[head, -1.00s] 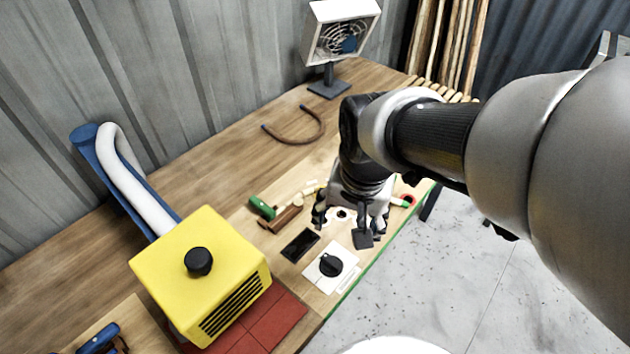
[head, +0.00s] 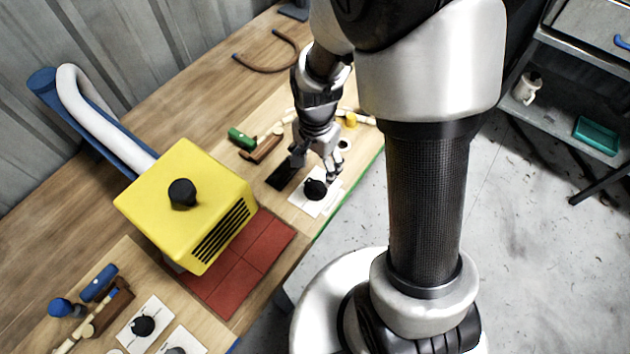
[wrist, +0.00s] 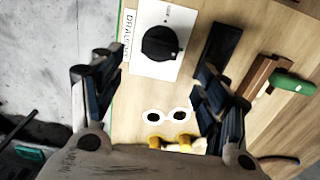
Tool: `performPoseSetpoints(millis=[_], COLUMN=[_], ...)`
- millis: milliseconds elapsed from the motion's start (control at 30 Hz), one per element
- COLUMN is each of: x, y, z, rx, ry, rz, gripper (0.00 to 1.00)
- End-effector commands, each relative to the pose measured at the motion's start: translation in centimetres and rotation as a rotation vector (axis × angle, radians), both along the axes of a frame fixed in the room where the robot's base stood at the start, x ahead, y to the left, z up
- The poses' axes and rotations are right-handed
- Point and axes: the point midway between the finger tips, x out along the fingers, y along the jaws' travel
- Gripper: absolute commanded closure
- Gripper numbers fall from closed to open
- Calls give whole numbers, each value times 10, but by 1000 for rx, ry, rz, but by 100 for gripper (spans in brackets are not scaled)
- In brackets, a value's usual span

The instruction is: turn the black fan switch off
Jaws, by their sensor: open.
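A black round switch knob (head: 315,188) sits on a white plate near the table's green front edge. In the wrist view the black knob (wrist: 160,43) lies ahead, between the lines of my fingers, on the white plate (wrist: 152,68) with small marks and a label strip reading "DRAU…" beside it. Which mark the knob points at is too small to tell. My gripper (head: 316,168) is open and empty, just above and behind the knob; its spread fingers (wrist: 155,78) also show in the wrist view. I see no contact with the knob.
A dark flat panel (head: 283,176) lies left of the plate. A green-handled wooden tool (head: 242,138) is behind it. A yellow heater box (head: 185,225) stands on red tiles (head: 250,262). More knobs on white plates (head: 143,326) are at lower left. Open floor lies right.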

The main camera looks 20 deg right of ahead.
Motion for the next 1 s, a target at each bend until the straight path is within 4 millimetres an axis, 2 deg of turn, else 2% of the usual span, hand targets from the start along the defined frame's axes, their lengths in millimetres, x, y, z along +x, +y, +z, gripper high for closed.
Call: performPoseSetpoints(millis=[33,200,400,567,833,1000], x=[-1,-1,-1,0,0,0], y=[0,0,0,0,0,0], z=[-15,-50,-78,-87,-87,-87], rx=[0,0,0,0,0,0], ry=[5,4,2,0,0,0], rz=[0,1,1,1,1,1], gripper=[32,32,32,32,32,42])
